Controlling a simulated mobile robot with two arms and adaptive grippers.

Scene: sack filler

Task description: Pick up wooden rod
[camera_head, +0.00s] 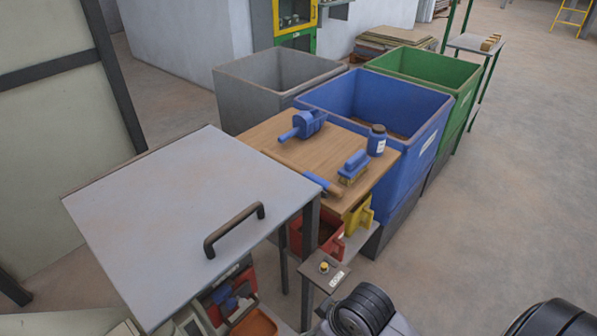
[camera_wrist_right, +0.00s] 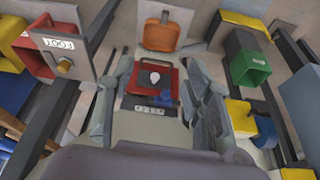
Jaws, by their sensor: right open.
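On the wooden tabletop (camera_head: 300,150) in the head view, a short rod-like piece (camera_head: 323,184) lies at the near edge, with a blue part and a wood-coloured end. It is partly hidden by the grey lid (camera_head: 190,215); I cannot tell whether it is the wooden rod. No other clear rod shows. My right gripper (camera_wrist_right: 163,78) is open in the right wrist view, its grey fingers wide apart, with nothing held between them. A red case (camera_wrist_right: 157,82) shows beyond the fingers. My left gripper is not in view.
Grey (camera_head: 245,95), blue (camera_head: 425,145) and green (camera_head: 463,100) bins are behind. A black handle (camera_head: 234,231) rises from the lid.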

